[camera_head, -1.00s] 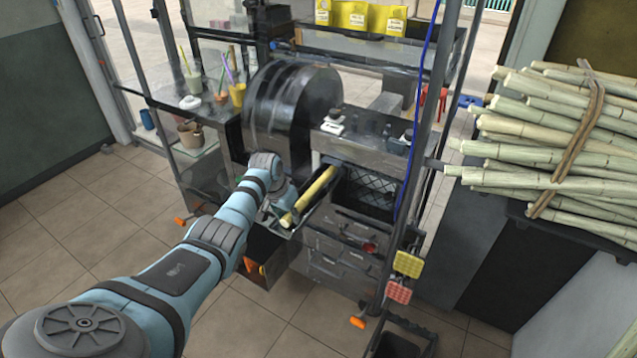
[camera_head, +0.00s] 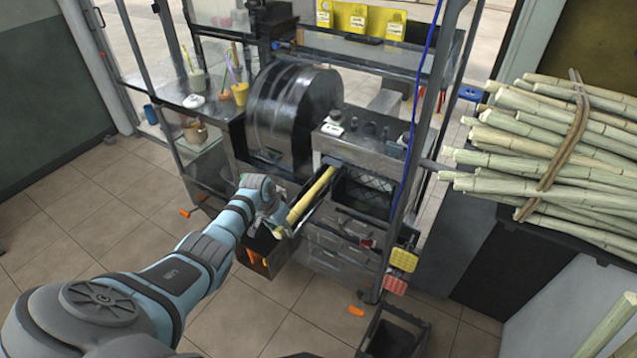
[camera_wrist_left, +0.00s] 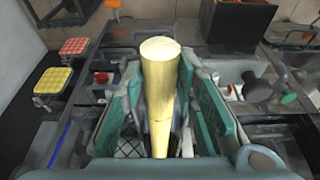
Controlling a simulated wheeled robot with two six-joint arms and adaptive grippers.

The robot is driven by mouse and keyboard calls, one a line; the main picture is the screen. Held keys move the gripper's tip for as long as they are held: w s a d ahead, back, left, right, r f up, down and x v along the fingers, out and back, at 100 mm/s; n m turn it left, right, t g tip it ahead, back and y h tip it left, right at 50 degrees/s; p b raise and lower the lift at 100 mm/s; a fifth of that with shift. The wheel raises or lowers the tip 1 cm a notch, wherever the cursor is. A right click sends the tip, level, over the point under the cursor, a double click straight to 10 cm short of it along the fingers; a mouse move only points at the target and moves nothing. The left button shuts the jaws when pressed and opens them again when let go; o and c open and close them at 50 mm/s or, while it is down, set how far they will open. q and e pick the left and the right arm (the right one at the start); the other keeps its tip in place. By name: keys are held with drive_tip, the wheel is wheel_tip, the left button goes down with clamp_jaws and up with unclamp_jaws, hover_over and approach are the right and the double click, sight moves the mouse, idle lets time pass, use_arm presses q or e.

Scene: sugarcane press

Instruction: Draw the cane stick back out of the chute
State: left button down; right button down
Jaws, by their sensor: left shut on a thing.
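The yellow cane stick (camera_head: 313,194) slants through the narrow metal chute (camera_head: 309,216) at the front of the press (camera_head: 292,112). Its far end is by the press front and its near end sticks out toward me. My left gripper (camera_head: 279,219) is at the near end, shut on the stick. In the left wrist view the stick (camera_wrist_left: 159,92) stands between the teal fingers of the left gripper (camera_wrist_left: 160,105), its cut end facing the camera. I cannot tell how much of it is still inside the chute. My right gripper is not in view.
A strapped bundle of canes (camera_head: 560,135) lies on a dark stand at the right. An open bin (camera_head: 268,258) hangs below the chute. A dark container (camera_head: 393,335) stands on the floor. A frame post (camera_head: 414,160) rises right of the chute. Floor at the left is clear.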

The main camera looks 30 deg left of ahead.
use_arm(q)
drive_tip(key=shift+s+r+p, duration=0.1)
drive_tip(key=shift+s+p, duration=0.5)
drive_tip(key=shift+s, duration=0.2)
drive_tip(key=shift+s+f+b, duration=0.25)
drive_tip(key=shift+s+b, duration=0.05)
drive_tip(key=shift+s, duration=0.25)
drive_tip(key=shift+s+r, duration=0.1)
drive_tip(key=shift+s, duration=1.8)
drive_tip(key=c, duration=1.2)
unclamp_jaws()
drive_tip(key=shift+w, duration=0.1)
